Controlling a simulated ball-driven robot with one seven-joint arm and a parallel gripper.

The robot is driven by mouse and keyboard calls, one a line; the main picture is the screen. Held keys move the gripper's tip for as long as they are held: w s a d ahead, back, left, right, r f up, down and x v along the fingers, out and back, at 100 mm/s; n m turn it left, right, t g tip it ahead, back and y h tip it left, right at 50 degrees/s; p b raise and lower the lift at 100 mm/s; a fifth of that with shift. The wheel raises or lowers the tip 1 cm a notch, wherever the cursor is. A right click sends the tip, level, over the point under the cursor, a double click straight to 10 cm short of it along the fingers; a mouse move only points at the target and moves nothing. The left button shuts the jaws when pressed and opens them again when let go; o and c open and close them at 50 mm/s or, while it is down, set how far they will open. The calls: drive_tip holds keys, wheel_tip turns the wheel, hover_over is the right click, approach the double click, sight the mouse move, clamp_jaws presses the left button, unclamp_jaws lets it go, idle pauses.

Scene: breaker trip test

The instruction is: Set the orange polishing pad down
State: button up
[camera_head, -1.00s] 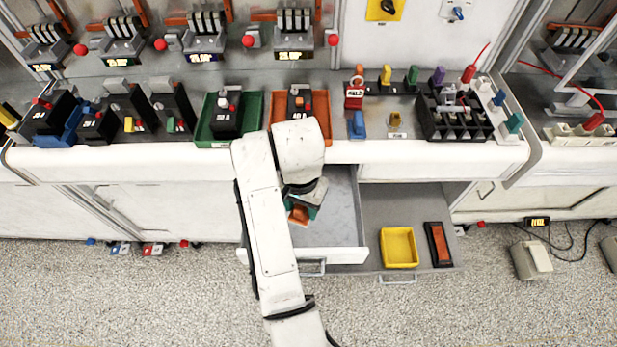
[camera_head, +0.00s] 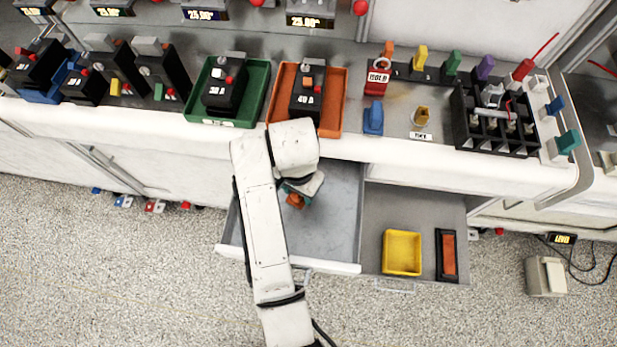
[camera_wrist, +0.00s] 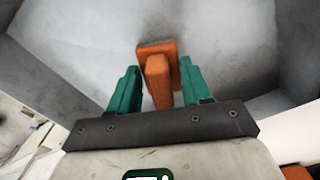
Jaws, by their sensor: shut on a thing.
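The orange polishing pad (camera_wrist: 157,48) is a flat orange plate with an orange grip block. In the wrist view it sits between the green fingers of my gripper (camera_wrist: 157,82), which is shut on the grip block. In the head view the pad (camera_head: 295,201) shows only in part, below my gripper (camera_head: 301,192) and inside the outline of the open left drawer (camera_head: 335,215). My arm hides part of both. I cannot tell whether the pad touches the drawer floor.
The right drawer (camera_head: 385,205) is also open and holds a yellow bin (camera_head: 402,272) and a black-framed orange block (camera_head: 449,256). The counter above carries a green tray (camera_head: 256,98), an orange tray (camera_head: 335,112) and breakers. Bare drawer floor lies right of my gripper.

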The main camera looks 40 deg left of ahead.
drive_tip(key=shift+a+f, duration=0.2)
drive_tip(key=shift+f, duration=0.2)
drive_tip(key=shift+r, duration=0.1)
drive_tip(key=shift+d, duration=0.1)
drive_tip(key=shift+f, duration=0.2)
drive_tip(key=o, duration=1.1)
drive_tip(key=shift+r, duration=0.1)
